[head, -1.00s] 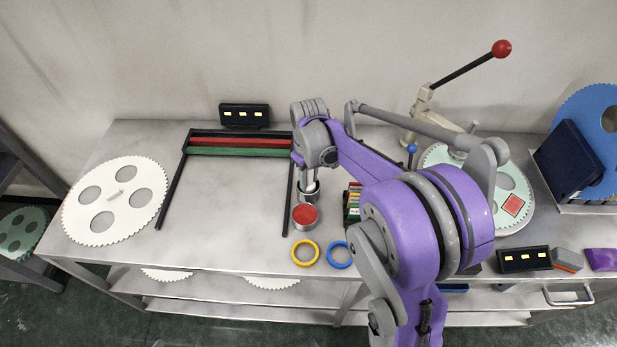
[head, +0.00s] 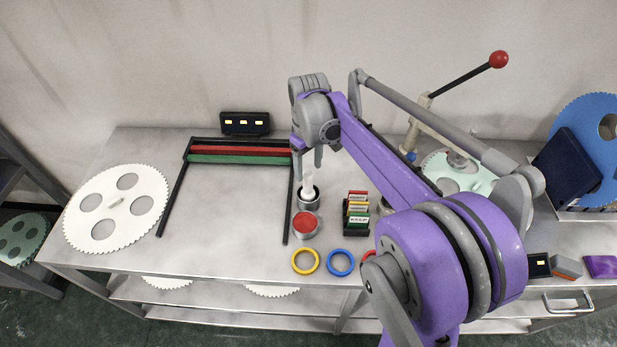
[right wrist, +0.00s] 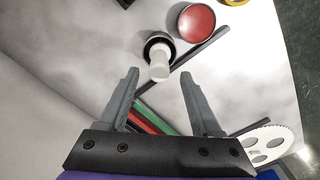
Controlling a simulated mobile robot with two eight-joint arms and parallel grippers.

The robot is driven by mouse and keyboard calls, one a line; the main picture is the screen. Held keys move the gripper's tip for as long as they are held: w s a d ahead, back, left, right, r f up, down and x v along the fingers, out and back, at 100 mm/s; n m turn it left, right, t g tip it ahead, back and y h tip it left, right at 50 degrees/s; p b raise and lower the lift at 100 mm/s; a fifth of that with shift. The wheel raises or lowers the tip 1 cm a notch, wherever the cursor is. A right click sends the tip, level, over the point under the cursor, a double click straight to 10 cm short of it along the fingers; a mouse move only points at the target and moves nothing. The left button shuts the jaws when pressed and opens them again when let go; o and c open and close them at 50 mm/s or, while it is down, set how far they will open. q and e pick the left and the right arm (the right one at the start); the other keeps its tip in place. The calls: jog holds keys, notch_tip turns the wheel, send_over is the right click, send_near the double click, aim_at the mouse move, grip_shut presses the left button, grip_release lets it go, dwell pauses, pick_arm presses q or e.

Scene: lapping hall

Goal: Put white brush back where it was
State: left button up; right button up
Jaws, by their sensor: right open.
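The white brush (head: 308,183) stands in a small round metal cup (head: 307,204) with a dark mouth, beside the right leg of the black frame. In the right wrist view the brush (right wrist: 159,68) rises from the cup (right wrist: 155,38) toward me. My right gripper (head: 308,163) is just above and behind the brush. My left gripper is not in view.
A red-topped tin (head: 305,224) is close in front of the cup. A yellow ring (head: 305,261) and a blue ring (head: 341,263) lie near the front edge. A card box (head: 356,213) is to the right.

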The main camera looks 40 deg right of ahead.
notch_tip(320, 180, up, 3)
jog(key=shift+r, duration=0.15)
jog(key=s+a+f+t, duration=0.2)
jog(key=s+a+f, duration=0.2)
jog(key=s+a, duration=0.4)
jog(key=s+a+f+m+t, duration=0.1)
jog(key=s+a+f+t, duration=0.2)
jog(key=s+a, duration=0.4)
jog(key=shift+s+a+f, duration=0.35)
jog(key=shift+a+f, duration=0.1)
jog(key=shift+f, duration=0.25)
jog(key=shift+w+r+p, duration=0.2)
jog(key=shift+r+p, duration=0.25)
